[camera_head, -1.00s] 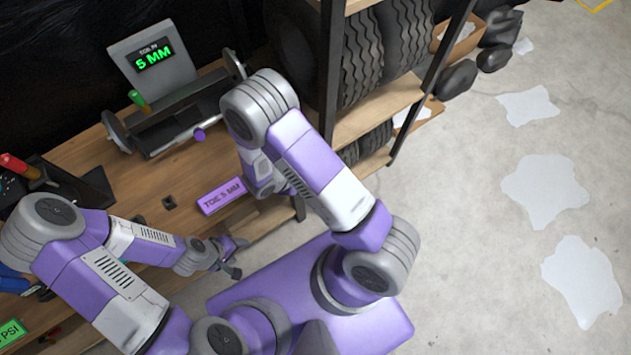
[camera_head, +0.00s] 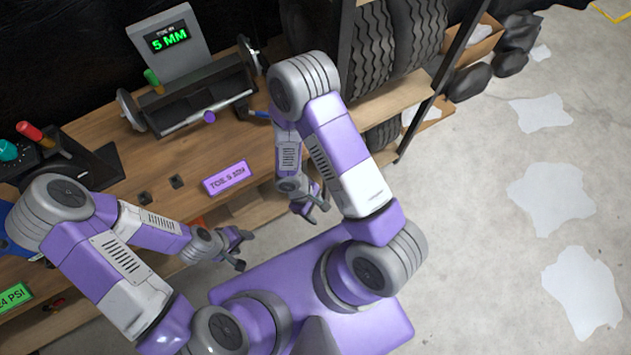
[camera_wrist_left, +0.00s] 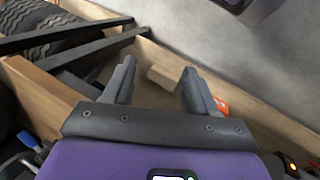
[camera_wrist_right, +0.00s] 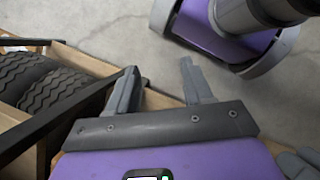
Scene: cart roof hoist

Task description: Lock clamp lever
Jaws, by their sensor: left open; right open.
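Two handled levers show in the head view, and I cannot tell which is the clamp lever. One has a green handle (camera_head: 153,80) and stands at the back of the toe gauge fixture (camera_head: 190,98). The other has a red handle (camera_head: 30,131) and rises from a dark device at the left. My left gripper (camera_head: 240,249) is open and empty near the bench's front edge; its spread fingers show in the left wrist view (camera_wrist_left: 150,85). My right gripper (camera_head: 315,206) is open and empty, right of the purple label and well short of the fixture; its fingers show in its wrist view (camera_wrist_right: 160,88).
A display reading 5 MM (camera_head: 169,38) stands behind the fixture. A purple TOE label (camera_head: 225,178) marks the bench front (camera_head: 128,160). Small dark blocks (camera_head: 177,181) lie on the bench. A tyre shelf (camera_head: 395,100) stands at the right. Open floor (camera_head: 470,240) lies beyond it.

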